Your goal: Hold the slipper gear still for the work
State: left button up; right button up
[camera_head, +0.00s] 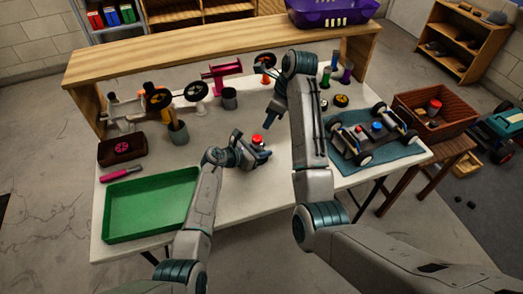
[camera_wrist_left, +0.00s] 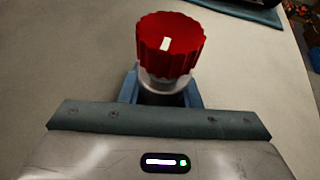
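The slipper gear looks like a red ribbed cap (camera_head: 257,139) with a white mark on top, standing on a grey round base. It is on the white table near the middle. In the left wrist view the red cap (camera_wrist_left: 170,45) stands upright above the grey base. My left gripper (camera_head: 258,152) is low at the table, its blue fingers on both sides of the grey base and seemingly touching it. The lower part of the base is hidden by the gripper. My right gripper (camera_head: 270,120) points down above the table behind the gear, apart from it; its finger gap is not clear.
A green tray (camera_head: 150,206) lies at the front left, with a pink-handled tool (camera_head: 121,174) behind it. A car chassis (camera_head: 372,136) stands on a blue mat (camera_head: 405,154) at the right. Cups, wheels and stands line the back under a wooden shelf (camera_head: 220,48).

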jog(key=o, duration=0.3)
jog(key=shift+f, duration=0.1)
jog(key=t+y, duration=0.5)
jog(key=y, duration=0.7)
send_near(257, 138)
jog(key=shift+s+d+f+m, duration=0.3)
jog(key=shift+s+d+f, duration=0.15)
jog(key=shift+s+f, duration=0.2)
jog(key=shift+d+t+y, duration=0.3)
jog(key=shift+t, duration=0.3)
jog(key=shift+m, duration=0.3)
jog(key=x, duration=1.1)
jog(key=shift+w+a, duration=0.1)
jog(key=shift+a, duration=0.3)
